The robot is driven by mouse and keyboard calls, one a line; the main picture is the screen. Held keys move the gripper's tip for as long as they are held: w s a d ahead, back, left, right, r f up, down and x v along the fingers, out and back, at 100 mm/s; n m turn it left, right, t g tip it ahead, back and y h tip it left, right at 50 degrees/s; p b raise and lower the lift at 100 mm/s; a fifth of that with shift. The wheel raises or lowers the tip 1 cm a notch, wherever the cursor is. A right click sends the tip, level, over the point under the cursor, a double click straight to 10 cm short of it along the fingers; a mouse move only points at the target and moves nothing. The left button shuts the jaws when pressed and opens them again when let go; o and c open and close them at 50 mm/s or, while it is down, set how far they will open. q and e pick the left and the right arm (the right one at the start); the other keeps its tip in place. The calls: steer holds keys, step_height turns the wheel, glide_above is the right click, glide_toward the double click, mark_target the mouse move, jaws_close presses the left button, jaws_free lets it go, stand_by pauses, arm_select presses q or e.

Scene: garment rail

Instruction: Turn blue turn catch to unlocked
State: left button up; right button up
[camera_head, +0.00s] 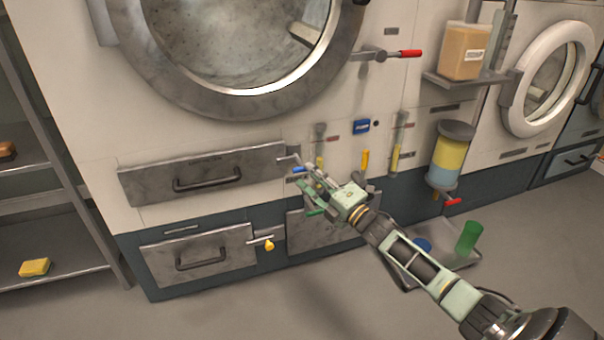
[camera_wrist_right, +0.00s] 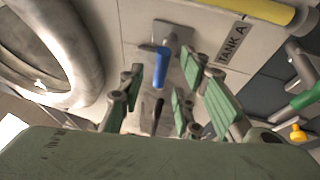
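The blue turn catch (camera_head: 298,169) sits at the right end of the upper grey drawer. In the right wrist view its blue handle (camera_wrist_right: 161,68) sticks out from a grey metal plate. My right gripper (camera_head: 311,178) is just in front of the catch. In the wrist view its green fingers (camera_wrist_right: 160,92) are spread open, with the blue handle in the gap between them. I see no finger touching the handle. My left gripper is not in view.
A yellow catch (camera_head: 268,245) is by the lower drawer, and a green catch (camera_head: 316,212) is just below my right gripper. Yellow sight tubes, a red-handled lever (camera_head: 408,53) and a round washer door are close by. A TANK A label (camera_wrist_right: 232,42) is beside the blue catch.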

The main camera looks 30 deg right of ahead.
mark_target(303, 168)
steer(key=shift+b+x, duration=0.55)
steer(key=shift+x, duration=1.5)
jaws_close()
